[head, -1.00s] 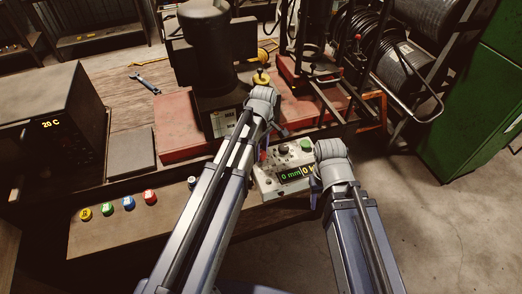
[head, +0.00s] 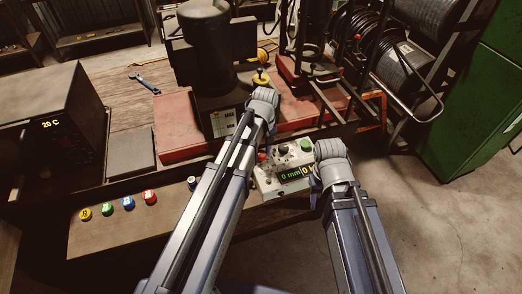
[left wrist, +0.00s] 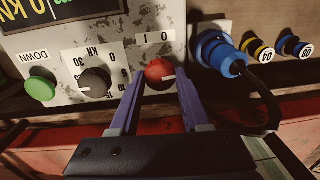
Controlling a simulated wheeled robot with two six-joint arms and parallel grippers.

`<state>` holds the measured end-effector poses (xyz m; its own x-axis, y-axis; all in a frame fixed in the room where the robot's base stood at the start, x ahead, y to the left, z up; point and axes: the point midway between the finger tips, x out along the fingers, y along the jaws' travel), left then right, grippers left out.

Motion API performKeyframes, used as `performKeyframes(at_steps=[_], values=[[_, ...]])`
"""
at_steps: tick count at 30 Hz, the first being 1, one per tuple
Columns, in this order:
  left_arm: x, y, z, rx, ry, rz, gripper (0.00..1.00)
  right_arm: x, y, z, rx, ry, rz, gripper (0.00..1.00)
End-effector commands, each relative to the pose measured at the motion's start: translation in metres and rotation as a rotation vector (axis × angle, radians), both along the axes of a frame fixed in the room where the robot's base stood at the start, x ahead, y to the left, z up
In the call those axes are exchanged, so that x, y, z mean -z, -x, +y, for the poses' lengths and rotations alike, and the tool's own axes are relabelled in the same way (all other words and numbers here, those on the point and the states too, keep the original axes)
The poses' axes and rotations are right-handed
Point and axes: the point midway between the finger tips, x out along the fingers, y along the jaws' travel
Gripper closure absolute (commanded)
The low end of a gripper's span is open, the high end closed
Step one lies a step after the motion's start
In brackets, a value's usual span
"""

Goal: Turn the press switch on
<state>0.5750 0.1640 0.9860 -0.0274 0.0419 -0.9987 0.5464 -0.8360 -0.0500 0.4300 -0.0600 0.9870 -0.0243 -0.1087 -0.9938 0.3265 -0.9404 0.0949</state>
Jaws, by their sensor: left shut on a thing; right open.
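The red press switch (left wrist: 160,72) is a round knob on the pale control panel, beneath the O and I marks in the left wrist view, which shows the panel upside down. Its white mark lies nearly level, slanting to the right. My left gripper (left wrist: 155,88) is shut on this knob, a finger on each side. In the head view the red knob (head: 262,157) shows just below my left wrist, with the panel (head: 268,186) under it. My right gripper (head: 316,188) hangs at the panel's right end, open; its fingers are mostly hidden by the arm.
A black dial (left wrist: 95,82) and a green DOWN button (left wrist: 41,84) sit on one side of the switch. A blue plug with a dark cable (left wrist: 218,55) is close on the other side. Several coloured buttons (head: 128,203) line the bench front.

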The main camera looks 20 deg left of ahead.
Motion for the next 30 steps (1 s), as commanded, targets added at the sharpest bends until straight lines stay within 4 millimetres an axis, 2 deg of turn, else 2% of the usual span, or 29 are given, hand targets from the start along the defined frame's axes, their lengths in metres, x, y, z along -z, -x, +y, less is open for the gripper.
performKeyframes(at_steps=[18, 30], values=[[0.0001, 0.0015, -0.0007, 0.576, 0.000, 0.001, 1.00, 0.0001, 0.0000, 0.0000, 0.000, 0.000, 0.000, 0.50], [0.0001, 0.0016, -0.0008, 0.843, 0.000, 0.000, 1.00, 0.0001, 0.0000, 0.0000, 0.000, 0.000, 0.000, 0.50]])
